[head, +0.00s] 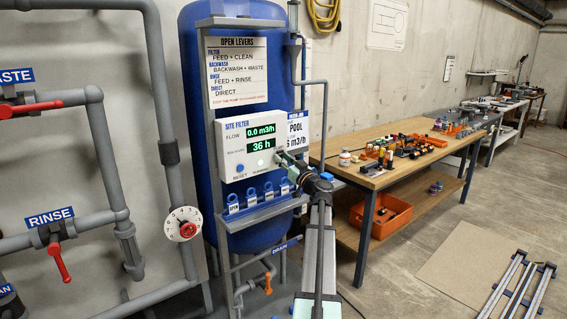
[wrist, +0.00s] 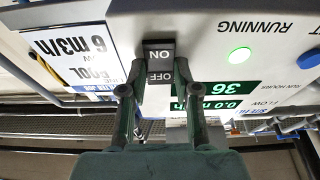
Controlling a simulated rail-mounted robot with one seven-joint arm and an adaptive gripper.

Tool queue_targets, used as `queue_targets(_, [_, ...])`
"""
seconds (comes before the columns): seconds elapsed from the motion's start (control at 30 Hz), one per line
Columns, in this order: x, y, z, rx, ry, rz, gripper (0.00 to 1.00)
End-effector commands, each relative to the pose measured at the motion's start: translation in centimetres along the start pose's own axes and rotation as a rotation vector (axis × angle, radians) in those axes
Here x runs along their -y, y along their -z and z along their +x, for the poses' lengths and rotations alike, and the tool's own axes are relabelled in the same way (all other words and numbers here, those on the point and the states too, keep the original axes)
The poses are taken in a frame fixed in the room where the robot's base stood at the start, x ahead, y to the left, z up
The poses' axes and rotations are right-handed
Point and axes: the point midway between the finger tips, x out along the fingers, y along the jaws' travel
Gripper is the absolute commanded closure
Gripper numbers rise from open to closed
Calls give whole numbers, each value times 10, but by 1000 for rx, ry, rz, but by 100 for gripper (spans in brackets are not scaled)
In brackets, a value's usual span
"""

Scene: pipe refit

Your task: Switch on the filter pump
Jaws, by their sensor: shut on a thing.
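The white filter control box (head: 236,145) is fixed to the front of the blue filter tank (head: 193,75). Its display (head: 261,139) reads 0.0 m3/h flow and 36 h run hours. In the wrist view, which is upside down, the dark ON/OFF switch (wrist: 159,63) sits on the box. My gripper (head: 283,164) is at the right side of the box; in the wrist view its fingers (wrist: 158,76) are closed on either side of the switch. The RUNNING lamp (wrist: 239,55) glows green. In the head view my gripper hides the switch.
A blue reset button (head: 240,168) is left on the box. Red-handled valves, including RINSE (head: 60,257), and grey pipes stand left. A wooden workbench (head: 340,157) with parts stands right.

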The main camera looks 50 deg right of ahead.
Motion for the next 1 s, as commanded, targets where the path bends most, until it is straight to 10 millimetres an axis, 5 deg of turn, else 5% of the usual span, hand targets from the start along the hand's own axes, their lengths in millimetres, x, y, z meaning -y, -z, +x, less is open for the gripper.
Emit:
queue_targets(0.07, [-1, 2, 1, -3, -1, 2, 100])
queue_targets(0.1, [-1, 2, 1, -3, -1, 2, 58])
queue_targets(0.17, [-1, 2, 1, -2, -1, 1, 44])
queue_targets(0.57, [0, 0, -6, 0, 0, 0, 44])
queue_targets(1.0, [1, 0, -81, 0, -2, 0, 44])
